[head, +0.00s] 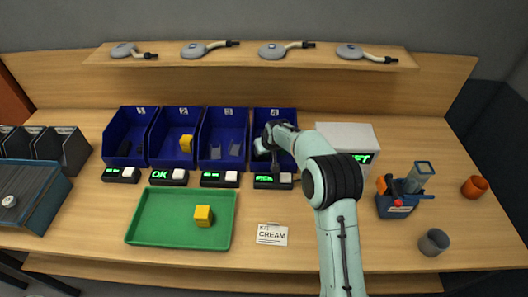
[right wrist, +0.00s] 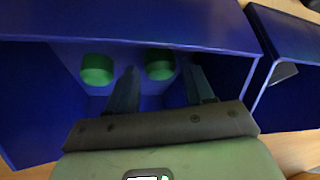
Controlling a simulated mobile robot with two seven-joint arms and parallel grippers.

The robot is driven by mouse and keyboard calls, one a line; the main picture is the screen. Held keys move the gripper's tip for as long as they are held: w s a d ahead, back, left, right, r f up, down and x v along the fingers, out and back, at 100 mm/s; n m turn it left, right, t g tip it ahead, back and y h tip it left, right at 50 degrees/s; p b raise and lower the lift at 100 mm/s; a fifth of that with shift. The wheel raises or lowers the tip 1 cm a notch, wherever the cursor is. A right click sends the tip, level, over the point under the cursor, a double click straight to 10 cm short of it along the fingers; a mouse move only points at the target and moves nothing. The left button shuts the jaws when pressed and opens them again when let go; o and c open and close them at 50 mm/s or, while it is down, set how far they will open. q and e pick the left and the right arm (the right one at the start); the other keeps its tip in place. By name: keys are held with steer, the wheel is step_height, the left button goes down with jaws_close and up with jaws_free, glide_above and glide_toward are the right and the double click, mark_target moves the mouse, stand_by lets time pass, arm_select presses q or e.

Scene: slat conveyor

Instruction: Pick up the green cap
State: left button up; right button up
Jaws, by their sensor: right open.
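Two green caps lie in a blue bin in the right wrist view, one on the left (right wrist: 97,69) and one nearer the middle (right wrist: 159,65). My right gripper (right wrist: 162,72) is open, its fingers reaching into the bin; the middle cap shows between them and the left cap lies outside the left finger. I cannot tell whether the fingers touch a cap. In the head view my right gripper (head: 265,145) is at the blue bin marked 4 (head: 288,119), and the arm hides the caps. My left gripper is not in view.
Another yellow block (head: 186,143) is in bin 2. A white box (head: 345,135) stands right of bin 4. A blue tool holder (head: 395,207), grey cup (head: 434,242) and orange cup (head: 474,187) stand at the right.

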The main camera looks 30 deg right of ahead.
steer(key=shift+w+f, duration=0.4)
steer(key=shift+f, duration=0.05)
steer(key=shift+s, duration=0.1)
steer(key=c, duration=0.8)
